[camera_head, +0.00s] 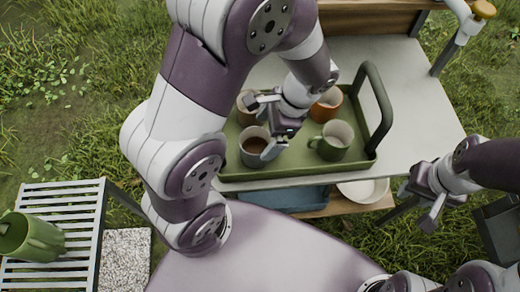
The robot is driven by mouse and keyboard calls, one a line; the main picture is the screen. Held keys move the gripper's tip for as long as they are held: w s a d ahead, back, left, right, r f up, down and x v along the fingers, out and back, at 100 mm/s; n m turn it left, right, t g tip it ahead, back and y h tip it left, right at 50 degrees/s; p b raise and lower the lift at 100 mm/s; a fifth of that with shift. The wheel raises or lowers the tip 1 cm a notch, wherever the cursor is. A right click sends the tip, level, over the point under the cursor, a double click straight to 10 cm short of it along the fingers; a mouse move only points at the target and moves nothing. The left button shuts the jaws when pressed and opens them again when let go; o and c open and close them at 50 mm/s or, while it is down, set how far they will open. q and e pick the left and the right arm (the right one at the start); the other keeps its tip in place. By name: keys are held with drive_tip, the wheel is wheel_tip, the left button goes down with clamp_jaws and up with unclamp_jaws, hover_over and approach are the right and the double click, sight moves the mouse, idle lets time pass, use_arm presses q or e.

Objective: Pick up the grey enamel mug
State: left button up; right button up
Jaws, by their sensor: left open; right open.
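The grey enamel mug (248,153) stands upright at the front left of a green tray (290,170), with something brown inside. My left gripper (263,128) is open above the tray, at the grey mug's back right side. One finger reaches down over the mug's right rim; I cannot tell whether it touches or goes inside. The mug's right side is partly hidden by that finger. My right gripper (418,204) is open and empty, right of the table's front edge, away from the tray.
On the tray are a green mug (332,141), an orange mug (326,106) and a brown mug (244,112) behind the grey one. The tray's tall handle (378,100) rises at right. A white bowl (364,190) sits on the lower shelf.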

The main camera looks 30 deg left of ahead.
sight(256, 146)
use_arm(q)
drive_tip(key=b+x, duration=0.1)
drive_tip(key=x, duration=0.5)
drive_tip(key=shift+s+a+f, duration=0.15)
drive_tip(key=shift+a, duration=0.05)
drive_tip(key=shift+c, duration=0.3)
drive_tip(key=c, duration=0.9)
